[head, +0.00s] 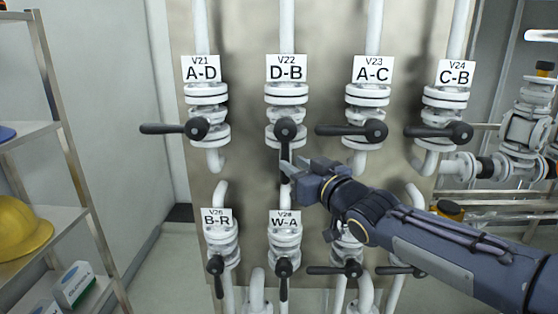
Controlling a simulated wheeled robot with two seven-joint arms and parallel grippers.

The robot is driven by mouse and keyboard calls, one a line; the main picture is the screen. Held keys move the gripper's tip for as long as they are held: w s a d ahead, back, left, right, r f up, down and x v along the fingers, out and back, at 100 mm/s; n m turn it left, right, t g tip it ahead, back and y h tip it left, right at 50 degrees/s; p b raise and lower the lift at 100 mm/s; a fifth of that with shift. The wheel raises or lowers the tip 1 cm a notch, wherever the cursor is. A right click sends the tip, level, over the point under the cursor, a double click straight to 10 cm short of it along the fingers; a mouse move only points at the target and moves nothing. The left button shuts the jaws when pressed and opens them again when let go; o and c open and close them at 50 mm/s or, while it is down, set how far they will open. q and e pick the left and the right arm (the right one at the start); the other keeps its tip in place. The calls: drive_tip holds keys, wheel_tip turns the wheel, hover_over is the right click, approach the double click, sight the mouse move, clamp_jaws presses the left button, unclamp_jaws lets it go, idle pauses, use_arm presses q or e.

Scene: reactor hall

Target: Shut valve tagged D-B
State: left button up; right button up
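The valve tagged D-B (286,68) is in the upper row of the panel, second from the left, with V22 above the letters. Its black lever (284,146) points straight down, in line with the white pipe. My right gripper (294,166) comes in from the lower right, its fingertips close to the lower part of this lever. The fingers look apart, with a gap between the tips. Whether they touch the lever I cannot tell, and they hide part of its lower end. My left gripper is not in view.
Valves A-D (203,72), A-C (372,71) and C-B (456,74) have levers pointing left. Below, B-R (216,218) and W-A (285,219) have levers pointing down. My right arm covers part of the lower right valves. A shelf with a yellow helmet (22,228) stands left.

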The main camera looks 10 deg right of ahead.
sight(285, 183)
drive_tip(key=x, duration=0.5)
drive_tip(key=shift+d, duration=0.1)
drive_tip(key=shift+s, duration=0.1)
clamp_jaws()
